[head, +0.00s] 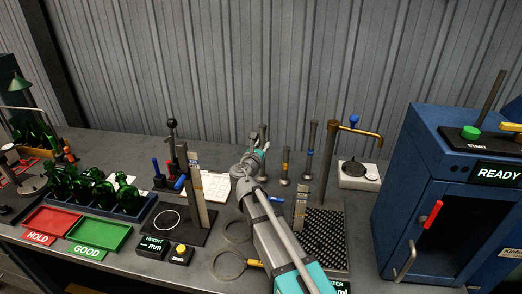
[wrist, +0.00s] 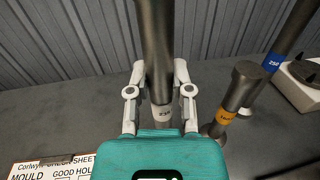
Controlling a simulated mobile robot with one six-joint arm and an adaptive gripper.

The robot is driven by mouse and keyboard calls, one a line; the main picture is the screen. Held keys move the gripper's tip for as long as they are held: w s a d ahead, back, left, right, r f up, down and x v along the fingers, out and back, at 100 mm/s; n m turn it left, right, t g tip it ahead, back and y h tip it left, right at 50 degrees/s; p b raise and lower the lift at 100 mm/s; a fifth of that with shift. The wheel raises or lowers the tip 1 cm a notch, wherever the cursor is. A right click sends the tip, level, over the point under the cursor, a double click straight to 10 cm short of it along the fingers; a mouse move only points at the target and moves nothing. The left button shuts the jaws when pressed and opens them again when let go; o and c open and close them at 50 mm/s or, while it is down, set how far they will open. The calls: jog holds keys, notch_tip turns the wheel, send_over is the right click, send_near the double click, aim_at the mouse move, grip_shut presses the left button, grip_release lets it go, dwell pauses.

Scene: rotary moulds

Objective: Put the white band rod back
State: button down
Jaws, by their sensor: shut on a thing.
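The white band rod (wrist: 155,30) is a dark grey metal rod with a pale marked band low on its visible part. It stands roughly upright between the fingers of my gripper (wrist: 160,78), which is shut on it. In the head view the top of a rod (head: 263,129) shows just behind my gripper (head: 257,150). The rod's lower end is hidden by my gripper, so I cannot tell whether it touches the bench. A shorter yellow band rod (wrist: 234,95) and a taller blue band rod (wrist: 283,45) stand to its right.
The grey bench carries a check sheet (head: 211,186) to the left and a black perforated mat (head: 322,238) in front right. A post with a brass arm (head: 352,130) and a white scale-like box (head: 358,178) stand to the right. A corrugated wall is behind.

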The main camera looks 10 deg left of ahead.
jog(key=shift+f, duration=0.25)
jog(key=c, duration=0.5)
grip_release()
jog(key=shift+r, duration=0.15)
jog(key=shift+r, duration=0.15)
jog(key=s, duration=0.8)
jog(key=s+a, duration=0.1)
jog(key=s, duration=0.3)
jog(key=shift+a, duration=0.1)
